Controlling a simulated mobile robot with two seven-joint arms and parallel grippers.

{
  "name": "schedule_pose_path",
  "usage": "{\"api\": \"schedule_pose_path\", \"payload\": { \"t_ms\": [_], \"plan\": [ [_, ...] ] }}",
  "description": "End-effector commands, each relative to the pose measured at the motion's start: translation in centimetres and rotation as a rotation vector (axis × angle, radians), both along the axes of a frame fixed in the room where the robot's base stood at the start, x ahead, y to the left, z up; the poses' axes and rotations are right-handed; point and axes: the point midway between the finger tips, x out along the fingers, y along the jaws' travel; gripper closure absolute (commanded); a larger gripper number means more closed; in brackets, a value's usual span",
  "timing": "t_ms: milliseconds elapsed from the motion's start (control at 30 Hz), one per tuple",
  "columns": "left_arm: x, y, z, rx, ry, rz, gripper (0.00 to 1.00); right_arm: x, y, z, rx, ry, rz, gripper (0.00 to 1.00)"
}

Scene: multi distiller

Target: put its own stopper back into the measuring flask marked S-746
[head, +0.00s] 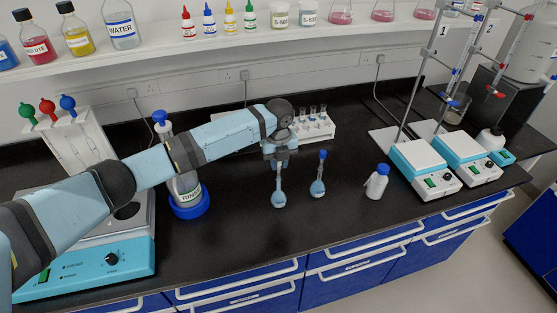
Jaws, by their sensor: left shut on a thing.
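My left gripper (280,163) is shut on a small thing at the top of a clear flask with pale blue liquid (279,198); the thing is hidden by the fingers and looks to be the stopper. The flask appears upright on the black bench, its neck rising right under the fingertips. I cannot tell whether the stopper is seated in the mouth. A second, similar flask (318,188) stands to its right with a blue stopper (323,154) in its neck. Neither flask's marking is readable from here. My right gripper is out of view.
A white vial rack (314,132) is behind. Two hotplate stirrers (425,165) stand farther right. The bench front is clear.

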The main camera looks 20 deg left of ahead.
Motion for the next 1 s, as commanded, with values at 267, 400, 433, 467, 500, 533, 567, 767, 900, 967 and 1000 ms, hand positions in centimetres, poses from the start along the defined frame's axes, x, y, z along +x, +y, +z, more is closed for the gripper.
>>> {"api": "schedule_pose_path", "payload": {
  "t_ms": [267, 400, 433, 467, 500, 533, 567, 767, 900, 967, 1000],
  "plan": [
    [-0.02, 0.00, -0.61, 0.001, 0.001, 0.000, 1.00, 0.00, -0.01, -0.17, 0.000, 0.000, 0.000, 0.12],
    [-0.03, -0.01, -0.87, 0.001, 0.001, 0.000, 1.00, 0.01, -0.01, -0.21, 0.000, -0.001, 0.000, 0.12],
    [-0.03, -0.01, -0.91, 0.001, 0.001, 0.000, 1.00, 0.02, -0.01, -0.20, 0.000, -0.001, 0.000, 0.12],
    [-0.03, -0.01, -0.93, 0.001, 0.001, 0.000, 1.00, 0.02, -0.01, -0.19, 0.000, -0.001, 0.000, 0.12],
    [-0.03, -0.01, -0.95, 0.001, 0.001, 0.000, 1.00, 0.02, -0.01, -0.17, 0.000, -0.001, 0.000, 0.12],
    [-0.03, -0.01, -0.95, 0.001, 0.001, 0.000, 1.00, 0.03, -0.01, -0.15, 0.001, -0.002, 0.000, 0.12],
    [-0.02, 0.00, -0.94, 0.001, 0.001, 0.000, 1.00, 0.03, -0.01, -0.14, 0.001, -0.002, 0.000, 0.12],
    [-0.02, 0.00, -0.94, 0.000, 0.000, 0.000, 0.69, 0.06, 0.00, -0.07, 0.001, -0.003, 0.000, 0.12],
    [-0.02, 0.00, -0.93, 0.000, 0.000, 0.000, 0.51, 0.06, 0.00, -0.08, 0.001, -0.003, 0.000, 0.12],
    [-0.02, 0.00, -0.93, 0.000, 0.000, 0.000, 0.51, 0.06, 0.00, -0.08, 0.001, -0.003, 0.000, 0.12],
    [-0.02, 0.00, -0.93, 0.000, 0.000, 0.000, 0.51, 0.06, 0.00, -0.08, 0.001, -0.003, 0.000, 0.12]
  ]
}}
